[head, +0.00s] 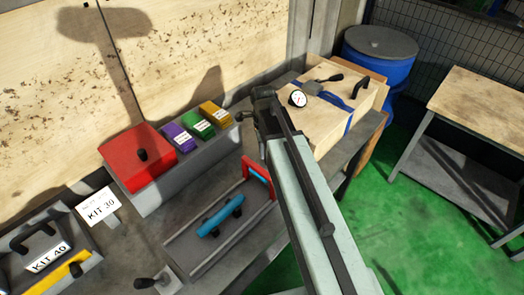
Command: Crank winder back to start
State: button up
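No part is labelled as the winder. A dark crank-like handle with a round knob (150,282) shows at the bottom edge, beside a railed fixture (205,255) that holds a blue bar with black knobs (220,216) and has a red end frame (260,177). Another black handle (323,82) lies on top of a wooden box with a blue strap (325,115). My arm reaches up from the lower right. My gripper (266,112) is at its dark far end, left of the wooden box and above the bench. Its fingers are too dark and small to read.
A red-lidded box (140,158) and purple, green and yellow blocks (205,122) stand at the back. A KIT 30 card (98,204) and a KIT 40 tray (45,258) are at left. A blue drum (380,55) and a side table (485,105) stand right, with green floor between.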

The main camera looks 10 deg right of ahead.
grip_shut()
jog(key=shift+a, duration=0.1)
jog(key=n, duration=0.2)
jog(key=s+a+n, duration=0.1)
jog(key=s+n, duration=0.1)
jog(key=n, duration=0.1)
jog(key=shift+a+n, duration=0.2)
jog(key=shift+n, duration=0.1)
jog(key=n, duration=0.1)
jog(key=s+n, duration=0.1)
jog(key=n, duration=0.1)
jog(key=s+n, duration=0.1)
jog(key=n, duration=0.1)
jog(key=shift+a, duration=0.25)
jog(key=shift+n, duration=0.3)
jog(key=o, duration=0.7)
grip_release()
jog(key=shift+r, duration=0.15)
